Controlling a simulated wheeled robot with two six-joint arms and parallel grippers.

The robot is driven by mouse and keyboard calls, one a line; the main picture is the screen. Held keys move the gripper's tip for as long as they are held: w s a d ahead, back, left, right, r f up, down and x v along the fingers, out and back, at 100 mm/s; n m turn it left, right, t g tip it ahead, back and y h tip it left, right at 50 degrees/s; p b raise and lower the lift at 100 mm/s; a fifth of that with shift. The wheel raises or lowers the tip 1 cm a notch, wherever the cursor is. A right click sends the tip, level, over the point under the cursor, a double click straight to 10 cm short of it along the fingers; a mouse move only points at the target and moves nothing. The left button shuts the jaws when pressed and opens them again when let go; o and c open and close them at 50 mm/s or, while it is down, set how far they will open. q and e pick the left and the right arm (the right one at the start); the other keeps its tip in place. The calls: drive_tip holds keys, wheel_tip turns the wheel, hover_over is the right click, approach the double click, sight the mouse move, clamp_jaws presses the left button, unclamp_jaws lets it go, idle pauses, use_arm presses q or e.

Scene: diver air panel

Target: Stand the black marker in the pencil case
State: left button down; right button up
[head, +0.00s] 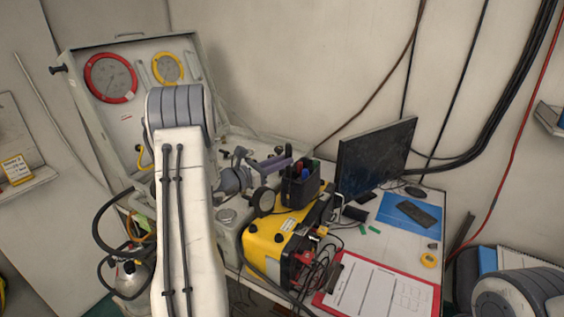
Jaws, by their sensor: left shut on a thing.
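The pencil case (301,191) is a dark open-topped box standing beside the yellow unit, with red and blue pens and a green-tipped item inside. My left gripper (284,160) reaches in from the left and is at the case's upper left rim. It is shut on a small dark upright piece, the black marker (289,150), of which only a short part shows. Whether the marker's lower end is over the case or beside it I cannot tell. My right gripper is out of view.
A yellow-black unit (280,237) with hoses stands in front of the case. A monitor (375,157) stands close on the right. An open gauge panel (135,75) is behind left.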

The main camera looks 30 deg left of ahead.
use_arm(q)
drive_tip(key=shift+f+b, duration=1.5)
drive_tip(key=shift+b, duration=0.25)
idle(0.9)
idle(0.4)
drive_tip(key=c, duration=0.7)
unclamp_jaws()
drive_tip(key=shift+r, duration=0.2)
wheel_tip(320, 180, up, 9)
drive_tip(key=p, duration=0.5)
drive_tip(key=shift+f, duration=0.1)
idle(0.6)
